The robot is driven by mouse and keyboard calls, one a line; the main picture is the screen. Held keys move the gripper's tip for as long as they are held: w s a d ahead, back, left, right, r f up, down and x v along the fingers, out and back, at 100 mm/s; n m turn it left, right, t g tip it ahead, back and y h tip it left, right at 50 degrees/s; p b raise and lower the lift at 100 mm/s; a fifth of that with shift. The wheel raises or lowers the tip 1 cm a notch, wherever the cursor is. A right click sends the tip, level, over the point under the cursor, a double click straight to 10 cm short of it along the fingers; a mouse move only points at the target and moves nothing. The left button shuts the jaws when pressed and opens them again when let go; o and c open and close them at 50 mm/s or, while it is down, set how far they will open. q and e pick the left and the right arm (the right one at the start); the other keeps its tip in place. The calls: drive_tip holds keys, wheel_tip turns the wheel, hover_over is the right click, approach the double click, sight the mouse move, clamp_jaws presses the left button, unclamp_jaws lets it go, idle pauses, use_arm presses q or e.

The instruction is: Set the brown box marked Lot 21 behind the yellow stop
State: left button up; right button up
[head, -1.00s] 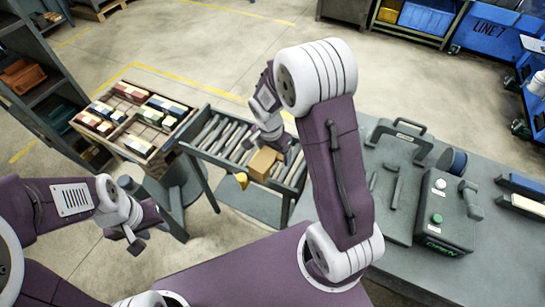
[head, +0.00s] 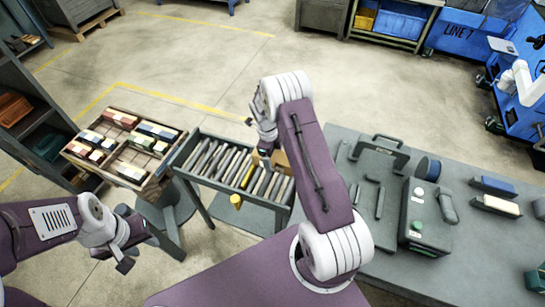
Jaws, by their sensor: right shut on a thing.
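The brown box (head: 281,161) is at the far right end of the roller conveyor, partly hidden by my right arm; its marking is not readable. My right gripper (head: 266,158) is shut on it, and the fingertips are hard to make out. A yellow bar (head: 247,176) lies among the rollers, left of the box, and a yellow knob (head: 236,201) sits at the conveyor's near edge; I cannot tell which is the stop. My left gripper (head: 115,258) is open and empty at the lower left, away from the conveyor.
The roller conveyor (head: 188,176) has bare rollers to the left. A divided wooden tray (head: 110,157) of coloured boxes stands left of it. A grey bench (head: 385,245) with a control box (head: 424,218) and a handled fixture (head: 379,148) is at the right.

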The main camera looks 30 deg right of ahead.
sight(274, 170)
wheel_tip(274, 170, down, 9)
drive_tip(key=b, duration=0.6)
drive_tip(key=shift+r, duration=0.15)
drive_tip(key=shift+f, duration=0.25)
drive_tip(key=shift+f+b, duration=0.3)
drive_tip(key=shift+b, duration=0.25)
drive_tip(key=o, duration=1.3)
drive_tip(key=shift+o, duration=0.2)
drive_tip(key=shift+r+p, duration=2.6)
drive_tip(key=shift+r, duration=1.45)
drive_tip(key=shift+f, duration=0.15)
